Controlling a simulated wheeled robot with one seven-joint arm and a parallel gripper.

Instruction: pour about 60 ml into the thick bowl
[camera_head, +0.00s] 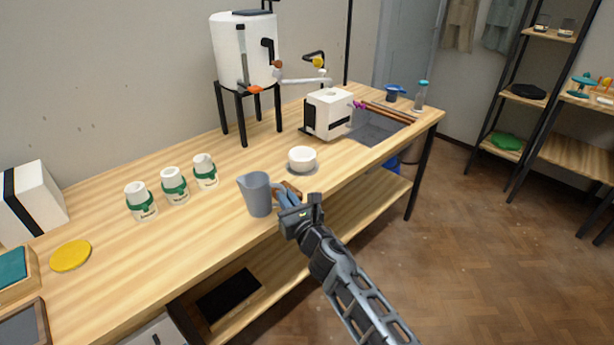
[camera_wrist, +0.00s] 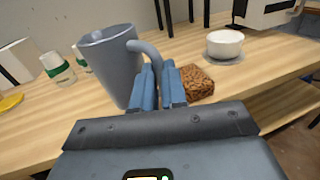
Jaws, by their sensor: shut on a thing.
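A grey-blue jug (camera_head: 258,194) with a spout on its left side is upright at the table's front edge; I cannot tell whether it touches the table. My gripper (camera_head: 287,196) is shut on its handle. In the wrist view the jug (camera_wrist: 112,65) stands left of my gripper (camera_wrist: 158,88), with the handle between the fingers. The jug's contents are hidden. A white bowl (camera_head: 302,155) sits on a grey round plate (camera_head: 303,168) to the right of and behind the jug. The bowl also shows in the wrist view (camera_wrist: 224,43), apart from my gripper.
A brown speckled block (camera_wrist: 197,82) lies close beside my fingers. Three white jars with green bands (camera_head: 174,186) stand to the left. A white tank (camera_head: 245,52) on a black stand and a white box-shaped device (camera_head: 328,113) stand behind. Bare tabletop lies left of the jug.

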